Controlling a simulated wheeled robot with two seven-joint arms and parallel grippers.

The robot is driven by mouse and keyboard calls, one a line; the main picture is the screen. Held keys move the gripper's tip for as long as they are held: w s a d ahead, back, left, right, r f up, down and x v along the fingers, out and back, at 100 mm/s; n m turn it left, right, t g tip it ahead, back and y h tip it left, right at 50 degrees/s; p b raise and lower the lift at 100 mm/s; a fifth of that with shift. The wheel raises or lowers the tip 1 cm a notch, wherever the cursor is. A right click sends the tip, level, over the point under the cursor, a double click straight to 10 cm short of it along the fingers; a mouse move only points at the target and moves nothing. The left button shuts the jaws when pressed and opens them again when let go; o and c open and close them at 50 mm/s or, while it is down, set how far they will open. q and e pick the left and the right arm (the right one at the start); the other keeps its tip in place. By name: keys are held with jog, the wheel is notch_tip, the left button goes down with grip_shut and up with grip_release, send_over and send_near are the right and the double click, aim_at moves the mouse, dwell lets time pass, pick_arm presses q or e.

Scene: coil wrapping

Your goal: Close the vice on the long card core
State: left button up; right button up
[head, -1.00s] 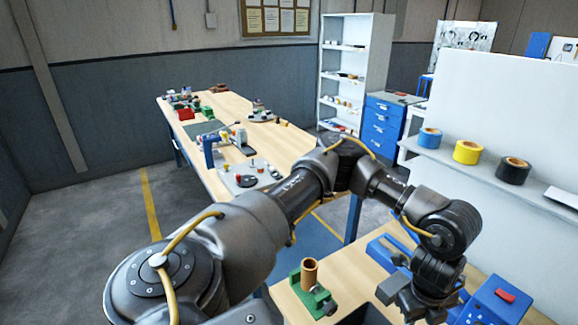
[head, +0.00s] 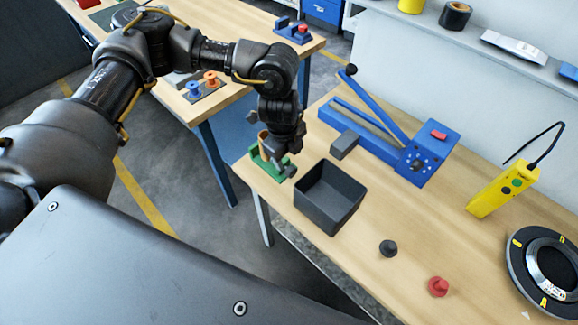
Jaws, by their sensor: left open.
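The long card core (head: 263,139) is a brown tube standing upright in the small green vice (head: 256,159) at the left edge of the near bench. My left gripper (head: 277,152) points down right at the vice, on its right side. Its fingers are open and partly hide the vice and the core. I cannot tell whether the fingers touch the vice or whether its jaws touch the core. My right gripper is not in view.
A dark grey open bin (head: 329,197) stands just right of the vice. A blue lever tool (head: 390,140) lies behind it. A black knob (head: 388,248), a red knob (head: 438,287), a yellow handset (head: 490,193) and a black ring (head: 515,270) are further right.

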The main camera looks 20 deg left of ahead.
aim_at(291, 169)
pick_arm(q)
jog(key=f, duration=0.4)
jog(key=w+f+p, duration=0.1)
jog(key=f, duration=0.2)
jog(key=shift+d, duration=0.15)
jog(key=shift+f, duration=0.5)
